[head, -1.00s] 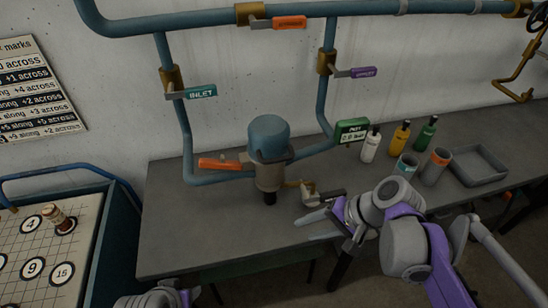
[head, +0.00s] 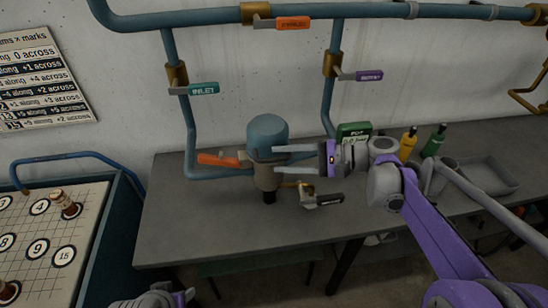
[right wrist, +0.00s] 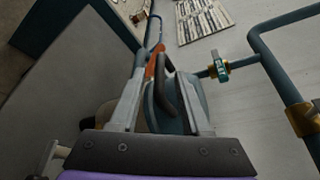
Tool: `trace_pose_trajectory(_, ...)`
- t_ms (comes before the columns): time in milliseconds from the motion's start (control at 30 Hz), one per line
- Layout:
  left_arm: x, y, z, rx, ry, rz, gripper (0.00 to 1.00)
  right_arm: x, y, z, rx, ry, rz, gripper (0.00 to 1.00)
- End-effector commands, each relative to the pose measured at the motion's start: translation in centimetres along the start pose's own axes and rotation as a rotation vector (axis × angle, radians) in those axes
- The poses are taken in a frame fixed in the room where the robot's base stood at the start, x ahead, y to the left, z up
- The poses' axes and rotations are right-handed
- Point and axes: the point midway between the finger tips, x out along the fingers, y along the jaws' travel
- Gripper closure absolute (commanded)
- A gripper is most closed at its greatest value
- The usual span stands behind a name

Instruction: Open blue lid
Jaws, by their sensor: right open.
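The blue domed lid (head: 268,132) sits closed on the beige vessel (head: 267,176) in the middle of the bench. In the right wrist view the blue lid (right wrist: 188,92) carries a dark curved handle (right wrist: 163,90). My right gripper (head: 277,156) is open at the lid's right front, fingers pointing left. In the right wrist view the fingers (right wrist: 162,68) stand on either side of the handle; I cannot tell whether they touch it. My left gripper (head: 180,296) is only partly in view at the bottom edge, and its jaw state is unclear.
Blue pipes with an orange lever (head: 218,160), the INLET valve (head: 200,88) and a purple-tagged valve (head: 368,75) surround the vessel. A small drain valve (head: 320,199) is below. A green gauge box (head: 354,131), bottles (head: 434,141) and a grey tray (head: 488,178) stand right.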

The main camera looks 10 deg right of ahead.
Motion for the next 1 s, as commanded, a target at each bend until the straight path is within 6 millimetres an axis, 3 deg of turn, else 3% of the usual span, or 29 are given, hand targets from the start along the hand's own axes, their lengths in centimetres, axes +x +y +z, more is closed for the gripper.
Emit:
trace_pose_trajectory(200, -0.2, 0.0, -0.2, 0.000, 0.001, 0.000, 0.43, 2.4, 0.0, 0.0, -0.001, 0.000, 0.001, 0.53)
trace_pose_trajectory(533, -0.2, 0.0, -0.2, 0.000, 0.001, 0.000, 0.43, 2.7, 0.0, 0.0, -0.001, 0.001, 0.001, 0.53)
trace_pose_trajectory(800, -0.2, 0.0, -0.2, 0.000, 0.001, 0.000, 0.43, 2.7, 0.0, 0.0, -0.001, 0.001, 0.001, 1.00)
trace_pose_trajectory(1000, -0.2, 0.0, -0.2, 0.000, 0.001, 0.000, 0.43, 2.7, 0.0, 0.0, -0.001, 0.001, 0.001, 1.00)
